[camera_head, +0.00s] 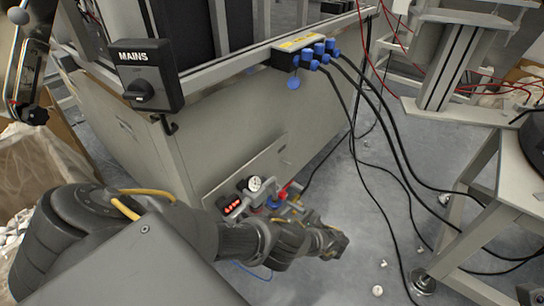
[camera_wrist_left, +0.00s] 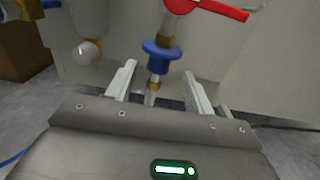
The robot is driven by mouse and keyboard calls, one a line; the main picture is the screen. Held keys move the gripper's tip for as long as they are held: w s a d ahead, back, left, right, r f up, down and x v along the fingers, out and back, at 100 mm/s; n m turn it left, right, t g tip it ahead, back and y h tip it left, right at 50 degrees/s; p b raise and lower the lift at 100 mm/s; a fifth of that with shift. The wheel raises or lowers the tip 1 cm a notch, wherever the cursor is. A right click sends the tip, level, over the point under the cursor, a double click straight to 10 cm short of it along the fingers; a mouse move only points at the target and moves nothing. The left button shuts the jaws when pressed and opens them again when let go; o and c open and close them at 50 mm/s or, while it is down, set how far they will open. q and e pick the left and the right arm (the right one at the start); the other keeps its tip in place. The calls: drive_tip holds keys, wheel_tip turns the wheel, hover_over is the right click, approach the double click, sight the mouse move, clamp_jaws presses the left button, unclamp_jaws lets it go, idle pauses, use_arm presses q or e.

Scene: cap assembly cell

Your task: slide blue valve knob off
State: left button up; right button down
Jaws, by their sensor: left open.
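The blue valve knob (camera_wrist_left: 162,52) sits on a brass and metal stem in the left wrist view, just beyond the fingertips and between their lines. In the head view a small blue part (camera_head: 274,202) shows by the pneumatic fittings low on the cabinet. My left gripper (camera_wrist_left: 158,80) is open, its two pale fingers on either side of the stem below the knob. I see no contact with the knob. In the head view my left gripper (camera_head: 335,243) is near the fittings, partly hidden by its own wrist. My right gripper is not in view.
A red lever (camera_wrist_left: 208,8) is just above and right of the knob. A round gauge (camera_head: 254,184) and red display (camera_head: 233,205) are beside the fittings. Black cables (camera_head: 385,165) hang from the blue connectors (camera_head: 318,52). Small parts lie on the floor at right.

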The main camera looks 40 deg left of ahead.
sight(271, 202)
use_arm(q)
drive_tip(key=a, duration=0.7)
drive_tip(key=shift+s+a+p, duration=0.1)
drive_tip(key=shift+a+p, duration=0.25)
